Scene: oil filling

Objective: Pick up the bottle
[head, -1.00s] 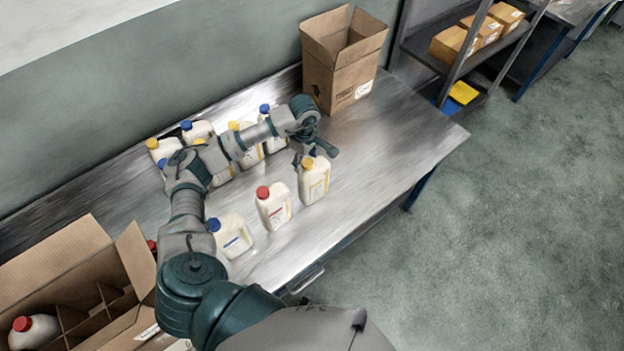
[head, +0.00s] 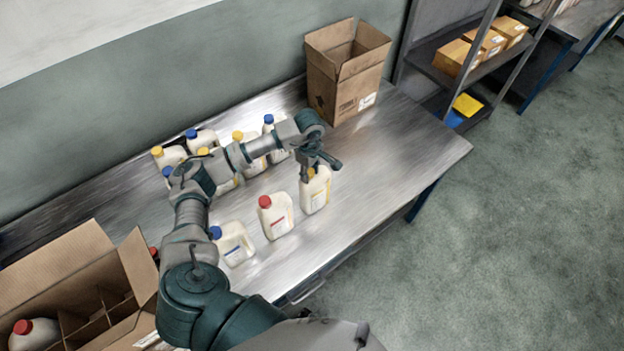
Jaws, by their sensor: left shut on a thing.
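A white bottle with a yellow cap (head: 314,192) stands upright at the right end of the front row on the metal table (head: 395,165). My left gripper (head: 318,170) is over its top and shut on it; the fingers hide most of the cap. A red-capped bottle (head: 276,217) stands just left of it, and a blue-capped bottle (head: 234,243) stands further left. My right gripper is not in view.
Several more bottles (head: 200,140) stand at the back, partly behind my arm. An open cardboard box (head: 345,85) is at the back right. A divided carton (head: 50,262) with a red-capped bottle (head: 35,333) is at lower left. The table's right end is clear.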

